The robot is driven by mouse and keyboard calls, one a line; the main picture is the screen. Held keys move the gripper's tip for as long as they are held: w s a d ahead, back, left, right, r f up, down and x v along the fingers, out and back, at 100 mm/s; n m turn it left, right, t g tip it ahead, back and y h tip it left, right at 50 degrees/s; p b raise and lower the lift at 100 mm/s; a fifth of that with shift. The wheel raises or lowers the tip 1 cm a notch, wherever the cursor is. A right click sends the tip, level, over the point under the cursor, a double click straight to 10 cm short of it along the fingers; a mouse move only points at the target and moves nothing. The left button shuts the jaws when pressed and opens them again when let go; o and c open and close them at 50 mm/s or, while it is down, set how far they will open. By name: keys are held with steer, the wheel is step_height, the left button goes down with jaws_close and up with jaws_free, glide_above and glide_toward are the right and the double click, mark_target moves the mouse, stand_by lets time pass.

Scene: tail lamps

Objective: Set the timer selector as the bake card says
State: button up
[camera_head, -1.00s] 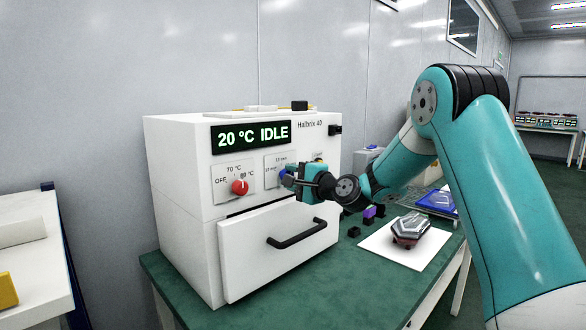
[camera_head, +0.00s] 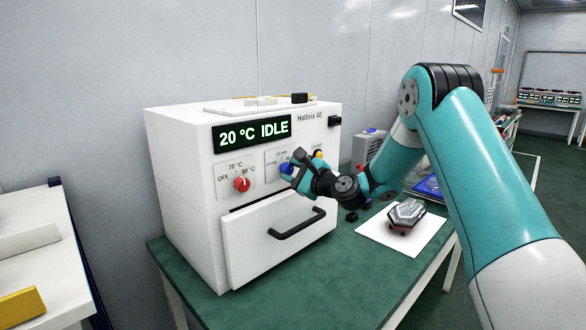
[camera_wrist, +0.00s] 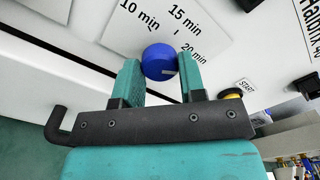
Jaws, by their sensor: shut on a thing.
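The timer selector is a blue knob (camera_wrist: 160,62) on the oven's front panel, with 10 min, 15 min and 20 min printed around it. It also shows in the head view (camera_head: 286,168). My gripper (camera_wrist: 160,76) is shut on the knob, one teal finger on each side. A pale mark shows on the knob's lower right part in the wrist view; I cannot tell for sure which time it points to. The white oven (camera_head: 187,200) reads 20 °C IDLE on its display (camera_head: 252,132). I cannot make out a bake card.
A red knob (camera_head: 241,184) marked OFF, 70 °C and 80 °C sits left of the selector. A yellow START button (camera_wrist: 230,93) is close to the right finger. The drawer handle (camera_head: 297,223) juts out below. A tail lamp (camera_head: 405,214) lies on a white sheet (camera_head: 377,237) at right.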

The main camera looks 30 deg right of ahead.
stand_by(0.4)
steer(key=o, duration=0.9)
steer(key=b+v, duration=0.6)
steer(key=v, duration=1.1)
steer(key=shift+s, duration=0.2)
